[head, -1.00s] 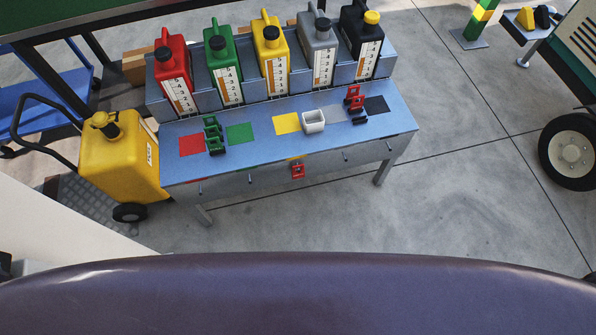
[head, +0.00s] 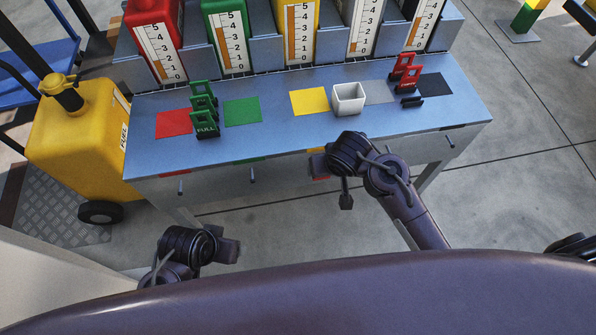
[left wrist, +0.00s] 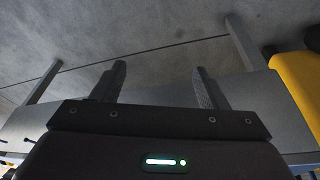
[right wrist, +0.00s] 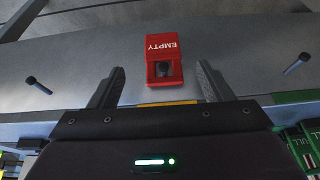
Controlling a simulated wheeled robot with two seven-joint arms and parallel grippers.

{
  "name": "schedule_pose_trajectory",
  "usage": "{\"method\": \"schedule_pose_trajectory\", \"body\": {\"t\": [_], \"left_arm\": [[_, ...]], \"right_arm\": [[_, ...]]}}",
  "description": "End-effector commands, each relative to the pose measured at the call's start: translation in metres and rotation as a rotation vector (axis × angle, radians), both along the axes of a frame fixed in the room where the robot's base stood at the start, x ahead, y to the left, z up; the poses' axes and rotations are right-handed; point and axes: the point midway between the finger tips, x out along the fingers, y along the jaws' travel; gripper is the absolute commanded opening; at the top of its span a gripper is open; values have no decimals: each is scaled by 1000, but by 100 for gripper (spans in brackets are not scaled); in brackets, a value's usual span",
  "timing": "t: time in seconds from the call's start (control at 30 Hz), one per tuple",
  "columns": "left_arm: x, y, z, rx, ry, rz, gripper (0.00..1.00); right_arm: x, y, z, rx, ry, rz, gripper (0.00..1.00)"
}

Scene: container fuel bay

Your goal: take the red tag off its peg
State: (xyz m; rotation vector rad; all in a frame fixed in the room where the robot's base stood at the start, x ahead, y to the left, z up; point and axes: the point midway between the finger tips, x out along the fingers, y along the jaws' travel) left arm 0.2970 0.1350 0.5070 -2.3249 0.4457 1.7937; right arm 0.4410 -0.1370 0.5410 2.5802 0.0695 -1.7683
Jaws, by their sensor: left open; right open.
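The red tag (right wrist: 164,62), lettered EMPTY, hangs on its peg on the front face of the bench in the right wrist view. The peg's dark end shows in the tag's opening. My right gripper (right wrist: 157,84) is open and empty, its fingers on either side of and short of the tag, not touching it. In the head view my right gripper (head: 331,180) is at the bench front and hides most of the tag. My left gripper (left wrist: 156,85) is open and empty, low before the bench's left part; it also shows in the head view (head: 230,250).
Bare pegs (right wrist: 38,85) stick out along the bench front. On the bench top (head: 280,135) stand green tags (head: 205,115), a white cup (head: 348,98) and red tags (head: 405,75), with fuel cans behind. A yellow fuel cart (head: 75,135) stands at the left.

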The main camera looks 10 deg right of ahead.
Motion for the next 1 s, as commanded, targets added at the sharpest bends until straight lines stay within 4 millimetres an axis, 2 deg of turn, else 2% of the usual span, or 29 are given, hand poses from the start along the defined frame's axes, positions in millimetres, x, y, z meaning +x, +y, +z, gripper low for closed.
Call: {"method": "schedule_pose_trajectory", "body": {"t": [0.17,0.43,0.7,1.0], "left_arm": [[0,-2,6,-7,-19,-9,67],[6,-19,2,-54,-100,-35,67],[15,-44,-1,-132,-226,-71,67],[17,-48,3,-145,-247,-76,67]], "right_arm": [[2,0,3,-16,-23,-10,73],[14,1,-25,-16,-23,-10,73],[28,2,-60,-17,-23,-10,73],[30,2,-63,-14,-23,-11,73]]}}
